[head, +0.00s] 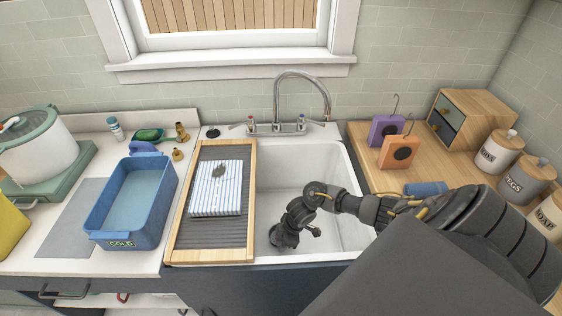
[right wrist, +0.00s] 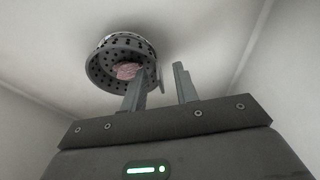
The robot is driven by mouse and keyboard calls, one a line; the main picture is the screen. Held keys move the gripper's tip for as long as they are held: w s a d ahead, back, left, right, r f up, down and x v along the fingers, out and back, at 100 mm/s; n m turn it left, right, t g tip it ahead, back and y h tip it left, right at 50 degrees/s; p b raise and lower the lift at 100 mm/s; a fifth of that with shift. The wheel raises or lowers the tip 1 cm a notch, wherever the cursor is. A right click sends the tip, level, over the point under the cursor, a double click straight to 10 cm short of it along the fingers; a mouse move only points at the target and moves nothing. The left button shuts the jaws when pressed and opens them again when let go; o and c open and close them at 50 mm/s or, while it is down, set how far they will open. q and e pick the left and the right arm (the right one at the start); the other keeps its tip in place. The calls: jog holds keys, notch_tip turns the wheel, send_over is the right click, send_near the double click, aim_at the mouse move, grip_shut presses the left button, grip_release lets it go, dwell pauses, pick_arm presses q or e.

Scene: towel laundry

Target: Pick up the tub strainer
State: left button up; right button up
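The tub strainer (right wrist: 103,68) is a round grey metal basket with dark holes, seen on the pale sink floor in the right wrist view. Something pinkish (right wrist: 127,72) shows inside it. My right gripper (right wrist: 161,68) is open, its two fingers apart. One fingertip overlaps the strainer's right edge in the picture; the other is clear of it to the right. I cannot tell whether they touch. In the head view my right arm reaches down into the white sink (head: 348,235), and the strainer cannot be made out there. My left gripper is not in view.
A faucet (head: 277,128) stands behind. A blue tub (head: 128,238) is at left. Purple (head: 383,128) and orange (head: 397,153) items and canisters (head: 497,155) stand at right.

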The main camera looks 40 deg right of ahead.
jog(key=shift+c, duration=0.4)
grip_shut()
notch_tip(320, 180, up, 10)
jog(key=shift+r+p, duration=0.1)
jog(key=shift+p, duration=0.4)
